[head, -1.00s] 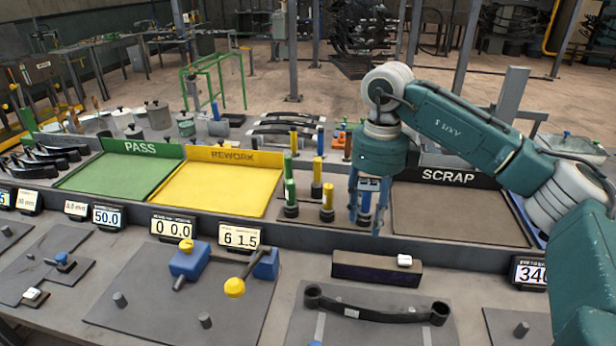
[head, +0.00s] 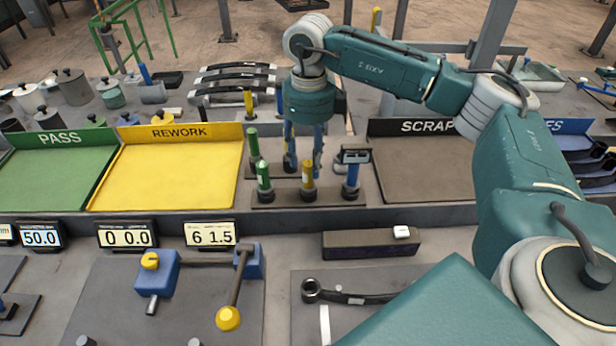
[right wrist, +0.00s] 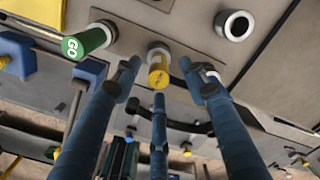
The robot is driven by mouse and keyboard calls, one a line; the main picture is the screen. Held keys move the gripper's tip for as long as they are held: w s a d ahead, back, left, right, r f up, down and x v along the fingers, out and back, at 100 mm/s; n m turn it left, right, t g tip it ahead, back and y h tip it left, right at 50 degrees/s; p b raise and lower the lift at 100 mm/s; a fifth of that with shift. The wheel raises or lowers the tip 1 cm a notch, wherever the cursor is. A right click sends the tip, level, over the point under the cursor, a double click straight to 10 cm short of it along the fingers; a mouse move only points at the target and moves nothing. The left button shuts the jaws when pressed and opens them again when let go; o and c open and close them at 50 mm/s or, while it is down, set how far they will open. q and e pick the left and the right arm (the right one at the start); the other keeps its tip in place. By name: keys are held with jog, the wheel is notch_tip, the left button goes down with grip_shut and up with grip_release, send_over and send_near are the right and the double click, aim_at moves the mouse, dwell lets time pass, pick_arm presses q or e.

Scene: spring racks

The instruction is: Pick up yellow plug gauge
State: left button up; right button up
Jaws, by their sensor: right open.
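A yellow plug gauge (head: 308,178) stands upright in the front row of a dark stand (head: 330,198). It also shows in the right wrist view (right wrist: 158,72), near the fingertips. My right gripper (head: 304,163) points down over the stand, its blue fingers open. In the right wrist view its three fingers (right wrist: 158,80) spread around the yellow gauge's line, and none visibly grips it. The rear yellow gauge is hidden behind the fingers in the head view. My left gripper is not in view.
Green gauges (head: 263,177) stand left of the yellow one; one reads GO in the wrist view (right wrist: 88,41). A blue gauge (head: 352,178) stands to the right. The yellow REWORK tray (head: 170,175) lies left and the SCRAP tray (head: 425,172) right.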

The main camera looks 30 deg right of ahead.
aim_at(308, 176)
jog(key=shift+f, duration=0.25)
jog(key=shift+f+p, duration=0.4)
jog(key=shift+p, duration=0.05)
notch_tip(308, 176, down, 4)
jog(key=shift+a+r+p, duration=0.1)
jog(key=shift+r+p, duration=0.05)
jog(key=shift+p, duration=0.85)
jog(key=shift+s+f, duration=0.1)
jog(key=shift+f, duration=0.3)
jog(key=shift+c, duration=0.3)
grip_shut()
